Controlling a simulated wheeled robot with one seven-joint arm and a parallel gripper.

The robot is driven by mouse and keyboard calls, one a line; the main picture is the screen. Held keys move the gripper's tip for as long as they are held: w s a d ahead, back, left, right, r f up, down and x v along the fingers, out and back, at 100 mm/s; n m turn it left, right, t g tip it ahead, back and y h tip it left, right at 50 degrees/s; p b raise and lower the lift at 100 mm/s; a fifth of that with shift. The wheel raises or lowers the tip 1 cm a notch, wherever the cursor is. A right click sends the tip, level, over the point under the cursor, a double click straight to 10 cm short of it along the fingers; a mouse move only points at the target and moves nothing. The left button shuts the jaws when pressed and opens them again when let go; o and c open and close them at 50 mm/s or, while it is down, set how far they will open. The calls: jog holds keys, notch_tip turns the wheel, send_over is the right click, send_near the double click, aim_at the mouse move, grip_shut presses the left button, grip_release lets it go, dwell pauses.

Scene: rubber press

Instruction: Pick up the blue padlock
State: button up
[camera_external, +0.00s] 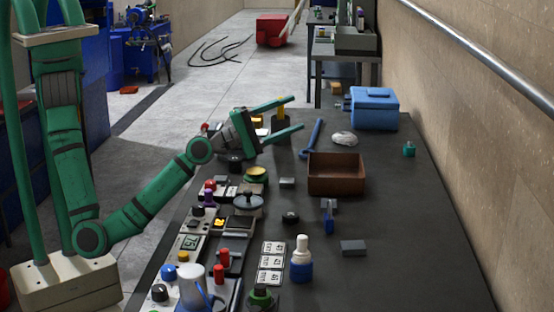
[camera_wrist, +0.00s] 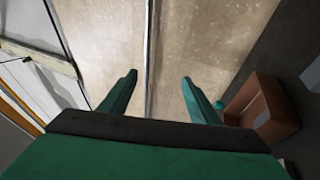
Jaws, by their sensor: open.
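A small blue padlock (camera_external: 328,225) with a grey upper part appears to stand on the dark table, right of centre in the external view, in front of the brown box. My gripper (camera_external: 297,113) is open and empty, raised over the far left part of the table. It is well behind and to the left of the padlock. In the wrist view my green fingers (camera_wrist: 160,78) are spread apart with nothing between them. I cannot make out the padlock in the wrist view.
A blue toolbox (camera_external: 374,108) stands behind. A grey block (camera_external: 353,248) and a blue-based white bottle (camera_external: 301,262) are near the padlock. The table's right side is mostly clear.

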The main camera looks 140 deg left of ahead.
aim_at(342, 229)
jog(key=w+f+n+g+h, duration=0.1)
jog(key=w+f+n+h, duration=0.1)
jog(key=w+f+n, duration=0.1)
jog(key=w+d+f+n+h, duration=0.1)
jog(key=w+f+n+h, duration=0.1)
jog(key=f+n, duration=0.3)
jog(key=w+d+f+n+g+h, duration=0.1)
jog(key=w+f+n+h, duration=0.1)
jog(key=w+f+n, duration=0.2)
jog(key=shift+w+f+n+g, duration=0.2)
jog(key=shift+f+n, duration=0.1)
jog(key=shift+f, duration=0.6)
jog(key=shift+w+f+n+g, duration=0.1)
jog(key=shift+w+f+n, duration=0.15)
jog(key=shift+f, duration=0.65)
jog(key=w+d+f, duration=0.1)
jog(key=w+d, duration=0.1)
jog(key=w+d+f+n+h, duration=0.1)
jog(key=w+d, duration=0.1)
jog(key=w+d+f+n+t+h, duration=0.1)
jog(key=w, duration=0.1)
jog(key=shift+d+f, duration=0.15)
jog(key=shift+d, duration=0.25)
jog(key=x, duration=1)
jog(key=shift+w+a+f, duration=0.1)
jog(key=shift+w+f, duration=0.05)
jog(key=shift+w, duration=0.1)
jog(key=c, duration=1.2)
